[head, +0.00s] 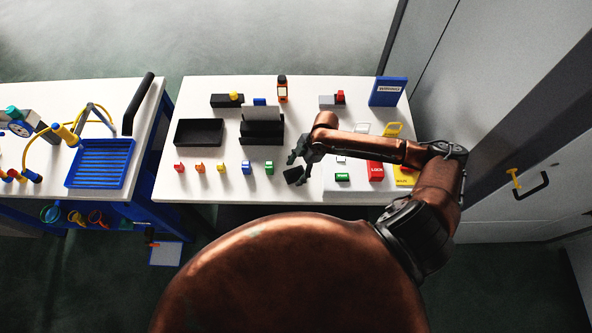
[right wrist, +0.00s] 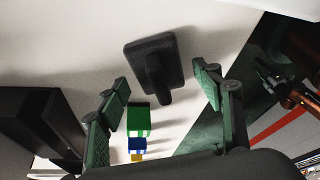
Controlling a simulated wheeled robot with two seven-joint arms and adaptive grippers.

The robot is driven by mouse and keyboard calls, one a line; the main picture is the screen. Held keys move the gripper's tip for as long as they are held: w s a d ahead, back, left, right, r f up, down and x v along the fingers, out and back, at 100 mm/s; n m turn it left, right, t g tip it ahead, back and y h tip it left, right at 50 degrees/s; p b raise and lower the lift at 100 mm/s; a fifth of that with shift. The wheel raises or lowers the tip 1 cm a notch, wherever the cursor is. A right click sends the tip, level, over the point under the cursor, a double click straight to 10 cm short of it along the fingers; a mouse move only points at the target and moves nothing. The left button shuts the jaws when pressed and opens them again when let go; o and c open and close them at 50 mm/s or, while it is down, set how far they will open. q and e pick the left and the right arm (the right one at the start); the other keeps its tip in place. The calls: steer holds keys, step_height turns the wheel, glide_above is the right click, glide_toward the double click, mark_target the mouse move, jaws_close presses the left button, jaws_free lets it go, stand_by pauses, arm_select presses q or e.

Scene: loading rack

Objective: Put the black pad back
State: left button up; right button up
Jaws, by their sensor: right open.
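The black pad (head: 293,176) is a small dark square near the front of the white table, right of the green block. In the right wrist view the black pad (right wrist: 150,55) shows a square plate with a short stubby handle pointing towards my gripper. My right gripper (head: 303,158) is close to it in the head view. In the right wrist view my right gripper (right wrist: 163,82) has its fingers spread wide, with the pad beyond and between the tips, not gripped. My left gripper is out of view.
A black tray (head: 198,121) and a black slotted holder (head: 262,139) stand behind a row of small coloured blocks. A green block (right wrist: 139,119) is near my fingers. A light panel with a red LOCK block (head: 376,171) lies right. Bare table shows at front left.

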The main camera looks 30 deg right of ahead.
steer(key=v, duration=1.2)
steer(key=shift+b, duration=0.45)
steer(key=shift+a, duration=0.1)
